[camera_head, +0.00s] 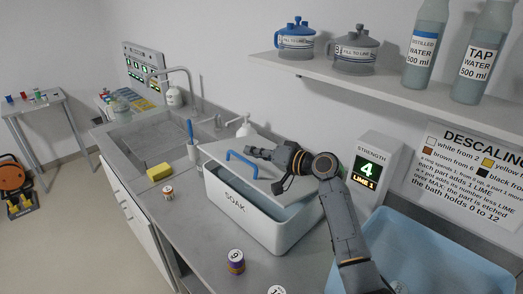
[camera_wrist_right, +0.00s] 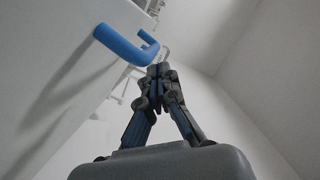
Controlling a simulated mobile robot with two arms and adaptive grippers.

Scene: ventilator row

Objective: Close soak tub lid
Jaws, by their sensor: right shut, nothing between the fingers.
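The white soak tub (camera_head: 245,215), marked SOAK, stands on the steel counter. Its pale lid (camera_head: 275,176) with a blue handle (camera_head: 241,157) sits over it, tilted, with an open gap showing the inside at the front right. In the right wrist view the lid (camera_wrist_right: 45,75) fills the left side and the handle (camera_wrist_right: 125,46) stands out from it. My right gripper (camera_head: 250,153) is shut and empty above the lid, close to the handle; its fingertips (camera_wrist_right: 158,70) appear beside the handle, not around it. Whether they touch the lid is unclear. My left gripper is out of view.
A lime display (camera_head: 367,172) reading 4 stands right of the tub, near a blue basin (camera_head: 430,255). A purple jar (camera_head: 236,261) sits in front. A yellow sponge (camera_head: 159,172) and the sink (camera_head: 150,138) are left. A shelf (camera_head: 390,85) with bottles hangs above.

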